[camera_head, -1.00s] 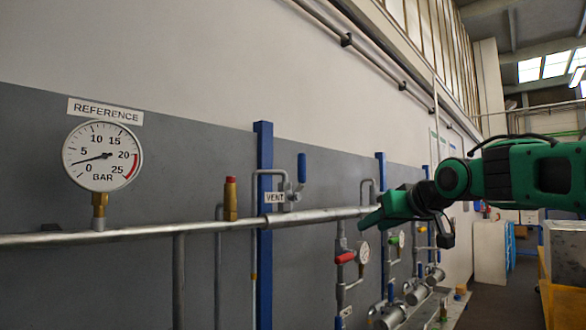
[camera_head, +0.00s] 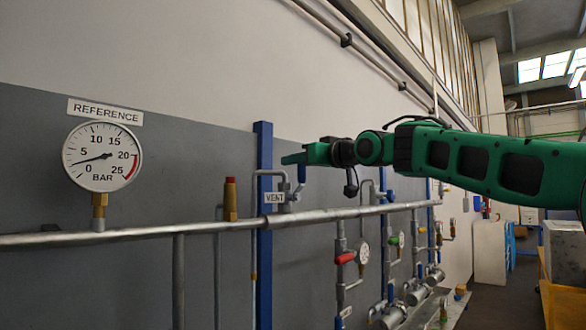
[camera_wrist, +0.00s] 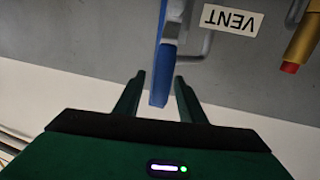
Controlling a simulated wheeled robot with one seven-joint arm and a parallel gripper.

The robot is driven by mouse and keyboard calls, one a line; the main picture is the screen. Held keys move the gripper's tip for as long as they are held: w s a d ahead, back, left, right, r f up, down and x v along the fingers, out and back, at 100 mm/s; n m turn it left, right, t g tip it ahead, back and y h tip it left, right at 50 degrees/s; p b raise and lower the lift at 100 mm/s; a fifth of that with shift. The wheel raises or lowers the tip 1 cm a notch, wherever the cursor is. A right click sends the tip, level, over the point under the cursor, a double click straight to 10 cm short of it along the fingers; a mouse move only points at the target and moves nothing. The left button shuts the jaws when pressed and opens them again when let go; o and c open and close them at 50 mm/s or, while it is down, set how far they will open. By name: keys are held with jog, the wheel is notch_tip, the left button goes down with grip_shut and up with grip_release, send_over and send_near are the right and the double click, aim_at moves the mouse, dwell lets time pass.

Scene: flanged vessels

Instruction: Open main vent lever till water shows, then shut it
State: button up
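The blue vent lever (camera_head: 301,174) stands upright on the vent valve beside the VENT label (camera_head: 275,198), above the grey main pipe. My gripper (camera_head: 288,159) is at the lever's upper end in the head view and hides its top. In the wrist view, my gripper (camera_wrist: 160,80) is open, with one finger on each side of the blue lever (camera_wrist: 158,95).
A brass fitting with a red cap (camera_head: 230,199) stands on the pipe left of the vent. A red lever (camera_head: 345,258) and a small gauge (camera_head: 362,253) hang below the pipe.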

jog(key=shift+x, duration=1.25)
jog(key=shift+c, duration=0.3)
grip_shut()
jog(key=shift+a, duration=0.1)
